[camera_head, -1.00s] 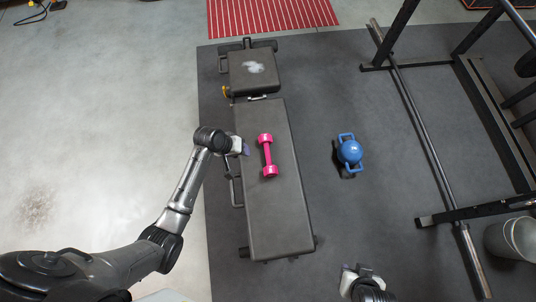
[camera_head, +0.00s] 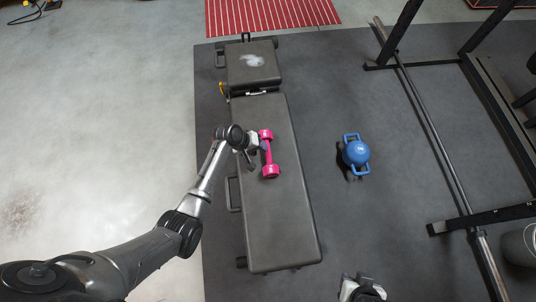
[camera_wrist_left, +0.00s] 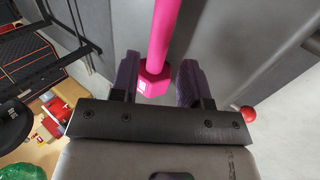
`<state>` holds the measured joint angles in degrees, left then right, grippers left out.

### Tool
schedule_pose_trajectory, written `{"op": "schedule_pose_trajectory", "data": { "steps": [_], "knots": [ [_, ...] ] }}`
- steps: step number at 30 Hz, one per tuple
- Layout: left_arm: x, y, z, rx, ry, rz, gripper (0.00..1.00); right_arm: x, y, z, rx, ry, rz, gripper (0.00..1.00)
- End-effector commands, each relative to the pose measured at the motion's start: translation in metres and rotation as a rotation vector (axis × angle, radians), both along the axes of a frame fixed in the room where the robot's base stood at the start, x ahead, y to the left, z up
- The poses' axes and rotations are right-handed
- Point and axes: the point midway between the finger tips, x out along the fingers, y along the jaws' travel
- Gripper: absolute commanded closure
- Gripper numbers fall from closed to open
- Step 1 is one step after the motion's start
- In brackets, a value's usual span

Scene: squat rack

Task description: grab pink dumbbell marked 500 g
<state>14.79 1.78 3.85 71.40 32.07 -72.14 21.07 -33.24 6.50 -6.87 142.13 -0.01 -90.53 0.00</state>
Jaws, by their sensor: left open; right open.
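The pink dumbbell (camera_head: 268,153) lies lengthwise on the dark padded bench (camera_head: 280,225). In the left wrist view the dumbbell's pink handle (camera_wrist_left: 162,38) and one hexagonal end (camera_wrist_left: 153,78) show, the end with a small pale mark I cannot read. My left gripper (camera_head: 258,147) is over the bench at the dumbbell's left side. In the left wrist view its two purple-grey fingers (camera_wrist_left: 158,82) are open, with the dumbbell's end between them; I cannot tell whether they touch it. My right gripper (camera_head: 352,278) is open at the bottom edge of the head view, away from the dumbbell.
A blue kettlebell (camera_head: 356,153) stands on the dark floor mat right of the bench. A barbell (camera_head: 432,128) and a black rack frame (camera_head: 495,215) are further right. Pale floor (camera_head: 100,120) is clear on the left.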

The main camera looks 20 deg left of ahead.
Motion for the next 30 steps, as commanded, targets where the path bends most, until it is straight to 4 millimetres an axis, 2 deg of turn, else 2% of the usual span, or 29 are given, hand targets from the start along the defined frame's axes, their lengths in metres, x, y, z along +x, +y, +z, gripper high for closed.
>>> {"op": "schedule_pose_trajectory", "data": {
  "steps": [10,21,28,30],
  "knots": [
    [0.003,-0.008,-0.014,-0.001,-0.001,0.0,0.58,0.0,-0.003,-0.01,-0.009,0.0,0.006,0.57],
    [0.012,-0.03,-0.05,0.0,0.0,0.0,0.58,0.0,-0.003,-0.039,-0.011,0.0,0.007,0.57],
    [0.013,-0.031,-0.05,0.001,0.0,-0.001,0.58,0.0,-0.002,-0.038,-0.007,0.001,0.004,0.57],
    [0.013,-0.031,-0.05,0.001,0.0,-0.001,0.63,0.0,-0.001,-0.038,-0.004,0.0,0.003,0.57]
  ]
}}
